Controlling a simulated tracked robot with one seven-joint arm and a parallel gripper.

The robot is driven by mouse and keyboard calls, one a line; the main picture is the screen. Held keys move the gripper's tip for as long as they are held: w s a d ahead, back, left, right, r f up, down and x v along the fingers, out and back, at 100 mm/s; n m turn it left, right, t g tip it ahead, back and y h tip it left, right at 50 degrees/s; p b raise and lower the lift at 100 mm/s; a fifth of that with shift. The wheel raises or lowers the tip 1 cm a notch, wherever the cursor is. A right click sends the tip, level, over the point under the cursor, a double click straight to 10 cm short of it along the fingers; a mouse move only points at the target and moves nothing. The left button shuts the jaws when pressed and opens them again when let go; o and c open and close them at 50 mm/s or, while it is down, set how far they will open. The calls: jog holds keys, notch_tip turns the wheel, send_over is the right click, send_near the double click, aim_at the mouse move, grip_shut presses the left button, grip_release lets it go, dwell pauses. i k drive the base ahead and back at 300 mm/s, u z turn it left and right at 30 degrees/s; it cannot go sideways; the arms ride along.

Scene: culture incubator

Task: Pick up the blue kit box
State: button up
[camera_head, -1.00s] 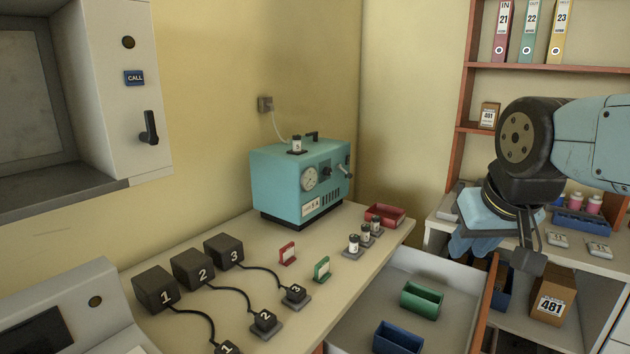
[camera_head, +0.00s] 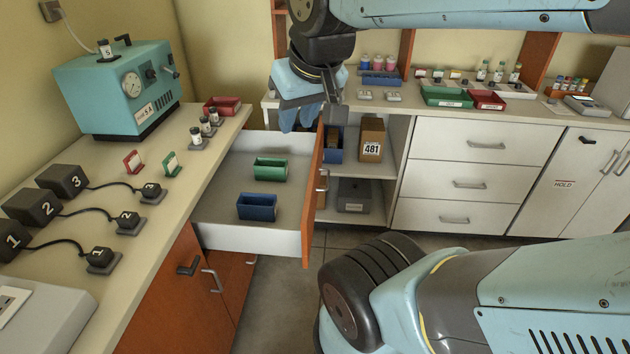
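Two blue boxes could be the kit box, and I cannot tell which. One small open blue box (camera_head: 257,208) lies in the pulled-out drawer (camera_head: 218,188), in front of a green one. Another blue box (camera_head: 335,155) stands on the shelf under the back counter, left of a brown carton and partly hidden by my gripper and the drawer front. My gripper (camera_head: 332,112) points down near the left end of the back counter, in front of that shelf. The finger opening is not clear.
The open drawer's orange front (camera_head: 313,190) stands left of the shelf opening. The brown carton (camera_head: 371,140) marked 481 sits on the shelf above a grey case (camera_head: 353,195). A blue rack (camera_head: 381,79) with bottles is on the counter. Floor shows between drawer and cabinets.

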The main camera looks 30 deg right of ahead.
aim_at(251, 207)
jog(key=k, duration=0.6)
jog(key=z, duration=1.35)
jog(key=i, duration=1.75)
jog(key=u, duration=1.7)
jog(key=i, duration=0.55)
